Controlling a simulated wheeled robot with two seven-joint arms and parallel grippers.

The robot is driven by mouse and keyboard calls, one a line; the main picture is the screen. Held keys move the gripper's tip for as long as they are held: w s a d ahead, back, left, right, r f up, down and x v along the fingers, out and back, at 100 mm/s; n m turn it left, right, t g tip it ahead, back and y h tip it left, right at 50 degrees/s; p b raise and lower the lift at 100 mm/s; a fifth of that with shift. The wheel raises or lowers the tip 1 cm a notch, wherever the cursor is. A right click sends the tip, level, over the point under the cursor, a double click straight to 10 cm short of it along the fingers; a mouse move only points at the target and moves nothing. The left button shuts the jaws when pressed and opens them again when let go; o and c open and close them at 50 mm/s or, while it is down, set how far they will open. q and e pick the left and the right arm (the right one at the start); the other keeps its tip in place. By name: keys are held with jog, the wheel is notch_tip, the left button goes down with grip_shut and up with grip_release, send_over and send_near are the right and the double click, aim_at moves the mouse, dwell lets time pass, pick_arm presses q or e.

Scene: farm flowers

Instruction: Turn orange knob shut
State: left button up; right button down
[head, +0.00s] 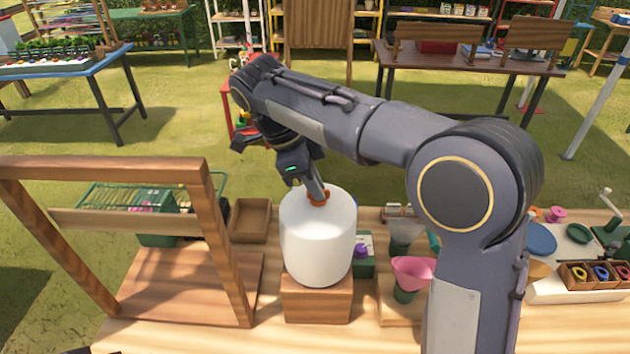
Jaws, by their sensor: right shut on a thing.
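The orange knob (319,199) sits at the top of a white rounded tank (318,240), toward its far side. The tank stands on a wooden block (317,303) on the table. My right gripper (318,193) reaches down from above and is shut on the orange knob. Its fingers hide part of the knob, so I cannot tell how far the knob is turned. My left gripper is not in view.
A wooden frame (213,235) stands left of the tank, with an empty wooden tray (250,220) between. Right of the tank are a green box (365,268), a pink funnel (413,271) and a blue disc (540,238). My right arm crosses above the table's right half.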

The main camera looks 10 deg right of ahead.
dwell(0.5)
jog(key=c, duration=1.5)
grip_release()
jog(key=p+v, duration=0.1)
jog(key=v, duration=0.6)
jog(key=shift+a+r, duration=0.2)
jog(key=shift+r, duration=0.15)
jog(key=shift+w, duration=0.1)
